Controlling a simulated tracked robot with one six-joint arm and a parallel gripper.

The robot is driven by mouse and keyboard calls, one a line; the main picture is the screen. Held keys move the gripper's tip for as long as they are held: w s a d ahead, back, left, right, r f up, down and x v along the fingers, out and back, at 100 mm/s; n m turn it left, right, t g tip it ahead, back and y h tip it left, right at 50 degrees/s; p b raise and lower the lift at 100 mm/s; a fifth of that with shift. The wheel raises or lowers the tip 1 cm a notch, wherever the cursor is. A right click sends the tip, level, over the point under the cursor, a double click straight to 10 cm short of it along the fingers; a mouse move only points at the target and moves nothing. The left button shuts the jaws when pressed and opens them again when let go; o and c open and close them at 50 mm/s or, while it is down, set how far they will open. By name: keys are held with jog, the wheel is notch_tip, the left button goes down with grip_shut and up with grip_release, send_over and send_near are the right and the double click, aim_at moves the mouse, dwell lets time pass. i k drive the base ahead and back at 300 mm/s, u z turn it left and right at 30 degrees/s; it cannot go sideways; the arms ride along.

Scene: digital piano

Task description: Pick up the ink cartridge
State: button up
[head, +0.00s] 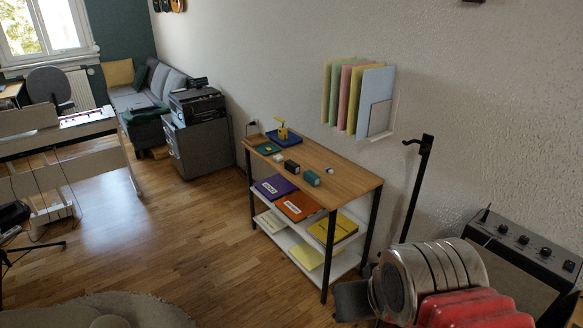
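Several small items stand on the wooden top of a narrow shelf unit (345,178) against the wall. A small dark box (291,167) and a teal box with a dark side (312,178) stand near its front edge. Either could be the ink cartridge; they are too small to tell. A tiny whitish block (280,158) sits to their left. A small white and dark item (328,170) lies behind the teal box. Part of my arm, silver and red, fills the lower right, well apart from these items. My gripper's fingertips do not show.
A blue tray (275,139) holds a yellow object (283,130). Lower shelves hold folders. Wall-mounted coloured files (340,95) hang above. A black stand (419,185) and an amplifier (520,250) are at the right. The wooden floor (190,225) left of the shelf is clear.

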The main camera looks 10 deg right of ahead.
aim_at(290, 165)
jog(key=u, duration=0.1)
jog(key=i, duration=0.55)
jog(key=u, duration=0.4)
jog(key=i, duration=1.95)
jog(key=z, duration=0.15)
